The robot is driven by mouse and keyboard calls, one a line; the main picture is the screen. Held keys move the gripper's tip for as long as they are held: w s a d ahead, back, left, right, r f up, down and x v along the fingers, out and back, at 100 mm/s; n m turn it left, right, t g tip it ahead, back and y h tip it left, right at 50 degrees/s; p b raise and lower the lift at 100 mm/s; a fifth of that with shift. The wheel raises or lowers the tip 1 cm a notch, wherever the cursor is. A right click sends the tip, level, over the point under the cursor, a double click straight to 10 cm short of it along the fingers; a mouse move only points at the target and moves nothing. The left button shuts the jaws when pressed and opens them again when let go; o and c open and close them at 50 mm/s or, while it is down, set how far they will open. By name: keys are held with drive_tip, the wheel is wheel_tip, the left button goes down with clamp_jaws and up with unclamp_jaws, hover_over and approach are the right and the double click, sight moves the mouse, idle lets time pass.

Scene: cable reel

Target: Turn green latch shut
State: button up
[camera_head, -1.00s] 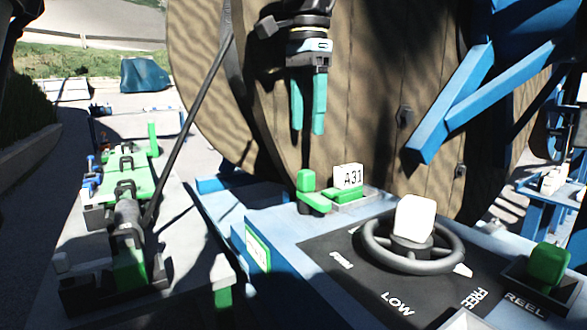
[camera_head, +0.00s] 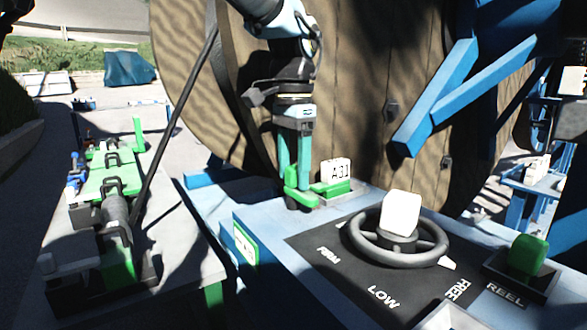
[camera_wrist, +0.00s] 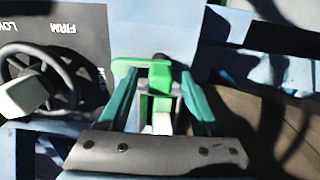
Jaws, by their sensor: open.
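The green latch (camera_head: 299,195) sits at the back left corner of the blue-grey panel, beside a white tag (camera_head: 335,172) marked A31. My gripper (camera_head: 295,172) points down over it, its two teal fingers apart. In the wrist view the latch (camera_wrist: 158,82) shows between the open fingers (camera_wrist: 160,102), with its green arm reaching to the left at the far end. The fingers partly hide the latch's upright part in the head view. I cannot tell whether either finger touches it.
A black handwheel (camera_head: 398,240) with a white knob stands right of the latch. A green knob (camera_head: 527,256) sits in a dark box at the far right. The large wooden reel (camera_head: 360,90) rises close behind. A bench (camera_head: 165,245) with green clamps stands left.

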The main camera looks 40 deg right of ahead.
clamp_jaws()
idle(0.4)
idle(0.4)
drive_tip(key=n+p, duration=0.2)
drive_tip(key=n, duration=0.2)
drive_tip(key=shift+r+n, duration=0.15)
drive_tip(key=shift+n, duration=0.15)
drive_tip(key=n+p, duration=0.1)
drive_tip(key=n, duration=0.3)
drive_tip(key=shift+n+p, duration=0.3)
drive_tip(key=n+p, duration=0.1)
drive_tip(key=n, duration=0.3)
drive_tip(key=shift+n+p, duration=0.6)
drive_tip(key=shift+n, duration=1.7)
